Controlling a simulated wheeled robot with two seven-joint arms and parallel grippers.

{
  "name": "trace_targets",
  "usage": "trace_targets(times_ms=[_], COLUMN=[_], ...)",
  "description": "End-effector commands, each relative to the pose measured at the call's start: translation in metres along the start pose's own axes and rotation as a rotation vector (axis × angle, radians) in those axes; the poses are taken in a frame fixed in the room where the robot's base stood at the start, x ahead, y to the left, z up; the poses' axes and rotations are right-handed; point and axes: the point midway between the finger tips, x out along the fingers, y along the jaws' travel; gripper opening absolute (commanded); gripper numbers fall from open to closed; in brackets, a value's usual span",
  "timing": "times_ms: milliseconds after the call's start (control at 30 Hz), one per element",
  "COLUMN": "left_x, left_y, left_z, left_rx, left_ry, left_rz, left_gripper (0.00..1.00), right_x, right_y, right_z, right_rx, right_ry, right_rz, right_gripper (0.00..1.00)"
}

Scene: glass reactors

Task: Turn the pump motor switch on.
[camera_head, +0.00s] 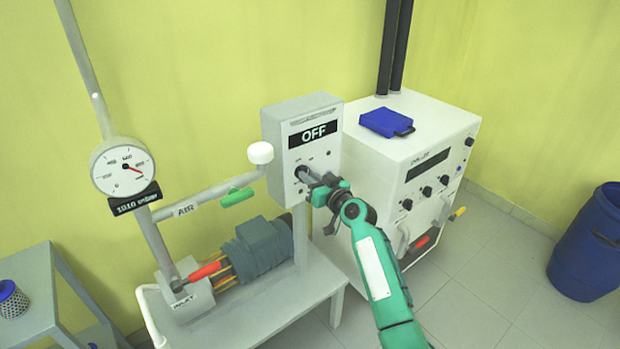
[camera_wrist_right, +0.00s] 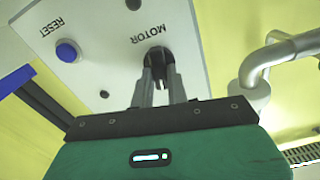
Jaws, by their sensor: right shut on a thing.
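The pump control box (camera_head: 296,165) is a light grey box on a post above the pump motor (camera_head: 258,247). Its black display (camera_head: 314,133) reads OFF. The motor switch is a dark rotary knob low on the box's front face; in the right wrist view the switch (camera_wrist_right: 155,55) sits by the word MOTOR. My right gripper (camera_head: 306,175) reaches the box from the lower right. In the right wrist view its two fingers (camera_wrist_right: 160,80) are closed around the switch, which they partly hide. My left gripper is not in view.
A white chiller (camera_head: 410,160) with knobs and a blue case (camera_head: 386,122) on top stands close on the right. A pressure gauge (camera_head: 123,166) and pipes with a green valve handle (camera_head: 238,197) are left. A blue button (camera_wrist_right: 67,51) is beside the switch. A blue barrel (camera_head: 590,245) stands far right.

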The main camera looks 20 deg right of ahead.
Motion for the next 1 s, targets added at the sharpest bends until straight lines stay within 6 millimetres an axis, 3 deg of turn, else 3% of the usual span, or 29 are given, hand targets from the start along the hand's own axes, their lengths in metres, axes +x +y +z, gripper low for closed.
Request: trace_targets(times_ms=[267, 600, 1000], left_x=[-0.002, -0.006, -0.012], left_y=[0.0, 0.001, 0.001], left_z=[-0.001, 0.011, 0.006], left_rx=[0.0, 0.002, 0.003], left_ry=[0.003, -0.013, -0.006], left_rz=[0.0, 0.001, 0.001], left_gripper=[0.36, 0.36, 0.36], right_x=[0.0, 0.0, 0.0], right_y=[0.001, 0.003, 0.004], right_z=[0.0, 0.0, 0.001], right_rx=[0.254, 0.564, 0.803], right_ry=[-0.001, 0.0, 0.0], right_rz=[-0.001, 0.001, 0.001], right_gripper=[0.0, 0.0, 0.0])
